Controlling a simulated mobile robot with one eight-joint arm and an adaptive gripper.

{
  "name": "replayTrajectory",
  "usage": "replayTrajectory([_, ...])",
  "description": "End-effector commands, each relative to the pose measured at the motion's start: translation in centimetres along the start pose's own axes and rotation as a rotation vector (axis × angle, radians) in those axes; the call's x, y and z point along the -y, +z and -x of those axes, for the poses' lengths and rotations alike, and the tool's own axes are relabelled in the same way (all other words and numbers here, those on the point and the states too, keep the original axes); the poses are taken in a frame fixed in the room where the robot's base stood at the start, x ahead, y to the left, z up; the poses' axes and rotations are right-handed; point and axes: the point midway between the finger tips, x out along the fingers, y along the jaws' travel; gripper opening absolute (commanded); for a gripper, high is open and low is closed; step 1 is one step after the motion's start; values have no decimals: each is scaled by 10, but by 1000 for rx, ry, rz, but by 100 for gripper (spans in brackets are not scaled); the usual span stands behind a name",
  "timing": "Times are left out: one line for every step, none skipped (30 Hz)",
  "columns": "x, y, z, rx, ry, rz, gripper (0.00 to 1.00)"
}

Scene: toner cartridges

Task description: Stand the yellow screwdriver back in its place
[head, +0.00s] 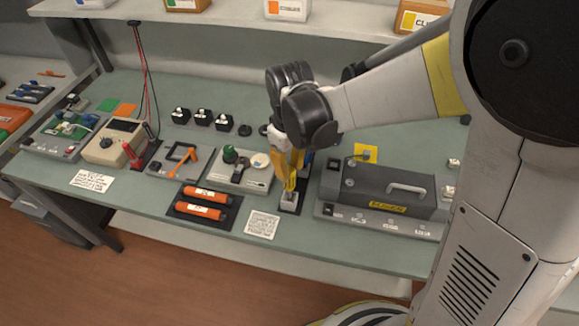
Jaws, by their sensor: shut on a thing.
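My gripper (289,184) points down over the front middle of the bench, right of the green-knobbed station. It is shut on the yellow screwdriver (292,172), which looks roughly upright; yellow parts overlap there and its outline is hard to separate from the fingers. Just below is a small light-grey block (289,199) on a dark base (286,209). Whether the screwdriver's lower end is in the block or just above it I cannot tell. My wrist and fingers hide part of this spot.
A grey machine with a handle (385,190) stands close on the right. Left are two orange cartridges (204,195) on a dark mat, a white paper (263,224) and a grey station with a green knob (230,155). A shelf (230,31) with boxes runs above the bench (130,190).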

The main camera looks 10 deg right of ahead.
Motion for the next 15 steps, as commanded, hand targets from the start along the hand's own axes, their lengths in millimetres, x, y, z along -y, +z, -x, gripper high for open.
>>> replayTrajectory([0, 0, -3, 0, 0, 0, 0])
replayTrajectory([0, 0, -4, 0, 0, 0, 0])
replayTrajectory([0, 0, -5, 0, 0, 0, 0])
replayTrajectory([0, 0, -6, 0, 0, 0, 0])
replayTrajectory([0, 0, -6, 0, 0, 0, 0])
replayTrajectory([0, 0, -8, 0, 0, 0, 0])
replayTrajectory([0, 0, -9, 0, 0, 0, 0])
replayTrajectory([0, 0, -10, 0, 0, 0, 0])
replayTrajectory([0, 0, -11, 0, 0, 0, 0])
replayTrajectory([0, 0, -12, 0, 0, 0, 0])
replayTrajectory([0, 0, -12, 0, 0, 0, 0])
replayTrajectory([0, 0, -14, 0, 0, 0, 0])
replayTrajectory([0, 0, -15, 0, 0, 0, 0])
replayTrajectory([0, 0, -16, 0, 0, 0, 0])
replayTrajectory([0, 0, -17, 0, 0, 0, 0])
